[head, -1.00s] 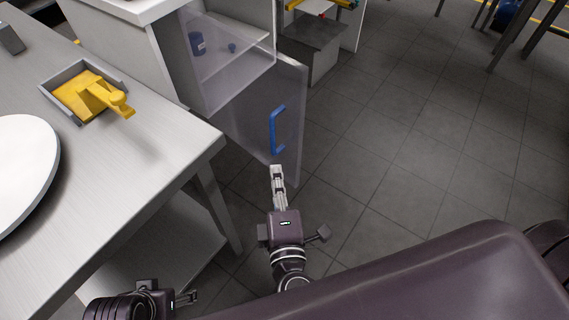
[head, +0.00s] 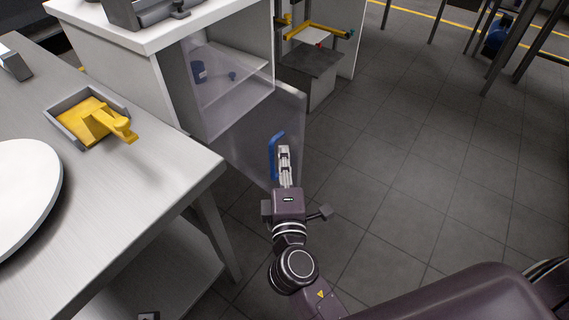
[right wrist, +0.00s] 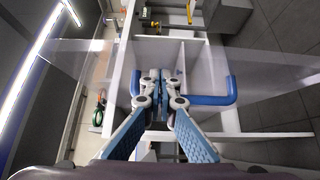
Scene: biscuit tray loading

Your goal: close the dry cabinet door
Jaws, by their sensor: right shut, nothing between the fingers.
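The dry cabinet (head: 150,32) is white, with a shelf inside holding a blue jar (head: 199,72) and a smaller blue item. Its see-through door (head: 245,135) stands open, swung out from the cabinet front. The door carries a blue bar handle (head: 274,157), also seen in the right wrist view (right wrist: 212,99). My right gripper (head: 284,149) is shut and empty, close beside the handle and not around it. I cannot tell whether its fingertips (right wrist: 155,76) touch the door. Only a small grey part at the bottom edge may belong to my left gripper (head: 148,316).
A grey table (head: 130,180) at the left holds a tray (head: 62,122) with a yellow scoop-like piece and a round white plate (head: 22,185). Its corner lies left of the door. The tiled floor (head: 420,170) at the right is clear.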

